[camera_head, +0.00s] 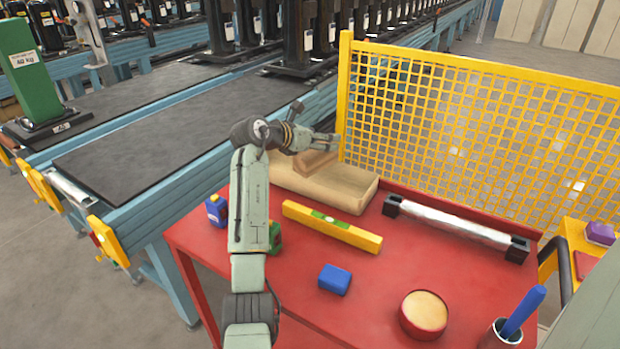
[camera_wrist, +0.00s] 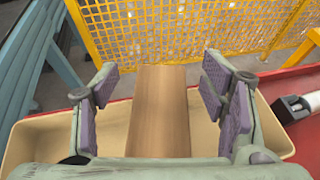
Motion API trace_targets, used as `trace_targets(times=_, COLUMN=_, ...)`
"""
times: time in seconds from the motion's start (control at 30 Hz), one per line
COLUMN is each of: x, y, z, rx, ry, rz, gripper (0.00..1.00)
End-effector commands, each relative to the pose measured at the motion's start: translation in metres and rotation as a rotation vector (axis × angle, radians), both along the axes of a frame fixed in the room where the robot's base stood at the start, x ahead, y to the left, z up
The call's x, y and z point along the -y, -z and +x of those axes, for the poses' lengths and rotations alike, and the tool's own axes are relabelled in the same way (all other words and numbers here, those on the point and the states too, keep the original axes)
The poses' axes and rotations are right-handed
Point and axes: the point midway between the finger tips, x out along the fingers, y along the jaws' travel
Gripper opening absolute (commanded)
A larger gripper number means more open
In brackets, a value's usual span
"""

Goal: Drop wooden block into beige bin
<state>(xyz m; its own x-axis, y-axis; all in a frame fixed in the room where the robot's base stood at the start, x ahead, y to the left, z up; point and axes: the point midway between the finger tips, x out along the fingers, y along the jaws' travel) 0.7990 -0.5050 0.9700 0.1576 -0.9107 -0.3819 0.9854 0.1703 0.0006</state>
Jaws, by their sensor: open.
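The wooden block (camera_head: 316,162) is a plain brown piece at the beige bin (camera_head: 340,192), near the back of the red table. In the wrist view the block (camera_wrist: 160,105) lies lengthwise between my gripper's two pads, with the beige bin (camera_wrist: 112,122) on both sides of it. My gripper (camera_head: 322,141) is open around or just above the block. Gaps show between the pads (camera_wrist: 158,85) and the block's sides. I cannot tell whether the block rests on the bin's floor; its lower end is hidden by my gripper.
A yellow mesh fence (camera_head: 480,125) stands behind the table. A yellow level (camera_head: 332,227), a silver bar with black ends (camera_head: 455,225), a blue block (camera_head: 334,279), a round red container (camera_head: 423,314) and a cup (camera_head: 502,334) occupy the red table (camera_head: 385,270). A conveyor (camera_head: 165,145) is at left.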

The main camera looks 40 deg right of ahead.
Motion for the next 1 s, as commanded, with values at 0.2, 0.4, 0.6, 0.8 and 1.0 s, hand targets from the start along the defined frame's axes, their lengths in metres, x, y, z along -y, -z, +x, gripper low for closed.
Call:
trace_targets(times=0.2, x=0.000, y=0.000, z=0.000, rx=-0.001, ry=0.000, rz=0.001, gripper=0.71)
trace_targets(times=0.4, x=-0.005, y=-0.001, z=-0.001, rx=-0.001, ry=0.000, rz=0.001, gripper=0.71)
trace_targets(times=0.6, x=-0.034, y=-0.014, z=-0.005, rx=0.000, ry=-0.002, rz=-0.001, gripper=0.71)
trace_targets(times=0.8, x=-0.074, y=-0.031, z=-0.012, rx=0.001, ry=-0.002, rz=-0.002, gripper=0.71)
trace_targets(times=1.0, x=-0.101, y=-0.042, z=-0.017, rx=-0.001, ry=-0.001, rz=0.000, gripper=0.71)
